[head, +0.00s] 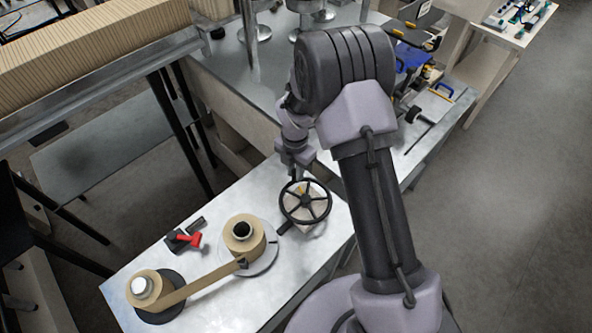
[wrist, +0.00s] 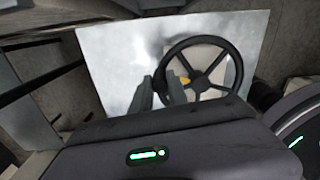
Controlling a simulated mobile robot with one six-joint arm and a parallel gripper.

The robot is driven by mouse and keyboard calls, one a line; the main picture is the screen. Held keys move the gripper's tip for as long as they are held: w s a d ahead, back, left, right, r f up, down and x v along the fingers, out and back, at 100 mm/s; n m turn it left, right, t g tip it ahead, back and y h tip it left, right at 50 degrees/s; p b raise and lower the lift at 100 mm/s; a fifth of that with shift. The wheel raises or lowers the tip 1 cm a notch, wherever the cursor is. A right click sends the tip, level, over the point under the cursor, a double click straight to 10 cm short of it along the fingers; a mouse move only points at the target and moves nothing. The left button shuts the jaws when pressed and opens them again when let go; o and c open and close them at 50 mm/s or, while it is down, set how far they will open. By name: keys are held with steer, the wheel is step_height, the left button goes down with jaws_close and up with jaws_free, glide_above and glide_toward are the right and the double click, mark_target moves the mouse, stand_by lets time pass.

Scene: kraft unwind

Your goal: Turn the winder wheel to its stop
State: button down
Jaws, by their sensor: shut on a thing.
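The black winder wheel (head: 307,201) has several spokes and stands over a pale block on the metal bench. It also shows in the wrist view (wrist: 201,76), where its rim circles a pale block with a small yellow mark (wrist: 186,80). My gripper (head: 293,174) is at the wheel's far rim in the head view. In the wrist view my gripper's fingers (wrist: 160,92) are at the wheel's left rim, shut on it. The exact contact is partly hidden by the fingers. A kraft roll (head: 243,236) and a second kraft roll (head: 147,288) are joined by a paper strip (head: 203,280).
A long ribbed kraft stack (head: 90,60) stands at the upper left. A cluttered table (head: 240,75) stands behind. Open floor (head: 510,210) lies to the right.

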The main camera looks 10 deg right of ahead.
steer(key=c, duration=1.3)
jaws_free()
step_height(320, 180, up, 17)
steer(key=p, duration=0.3)
steer(key=shift+r, duration=0.2)
